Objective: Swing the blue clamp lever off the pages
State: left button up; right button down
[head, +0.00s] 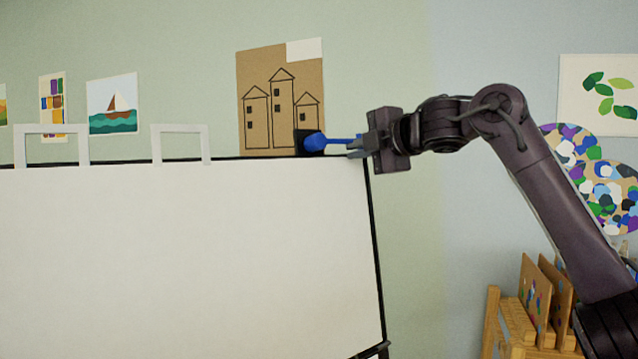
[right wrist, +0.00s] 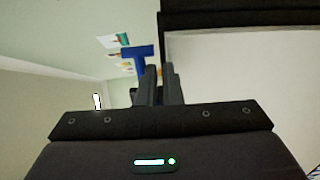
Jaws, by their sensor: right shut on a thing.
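The blue clamp lever (head: 318,142) sits at the right end of the easel's top edge, by a black block (head: 300,145). It points right, lying nearly level. My right gripper (head: 358,147) comes in from the right, shut on the lever's right end. In the right wrist view the blue lever (right wrist: 137,53) shows as a T shape ahead of my closed fingers (right wrist: 158,82). The white pages (head: 190,250) hang flat on the easel below the lever. Whether the lever presses on the pages cannot be told. My left gripper is out of view.
Two pale rectangular frames (head: 207,145) stand at the easel's top edge, left of the lever. A brown card with drawn houses (head: 258,105) is behind the clamp. A wooden rack with boards (head: 518,322) stands at lower right.

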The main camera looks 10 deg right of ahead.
jog(key=shift+w+d+r, duration=0.1)
jog(key=shift+w+r, duration=0.15)
jog(key=shift+r, duration=0.35)
jog(key=shift+w, duration=0.1)
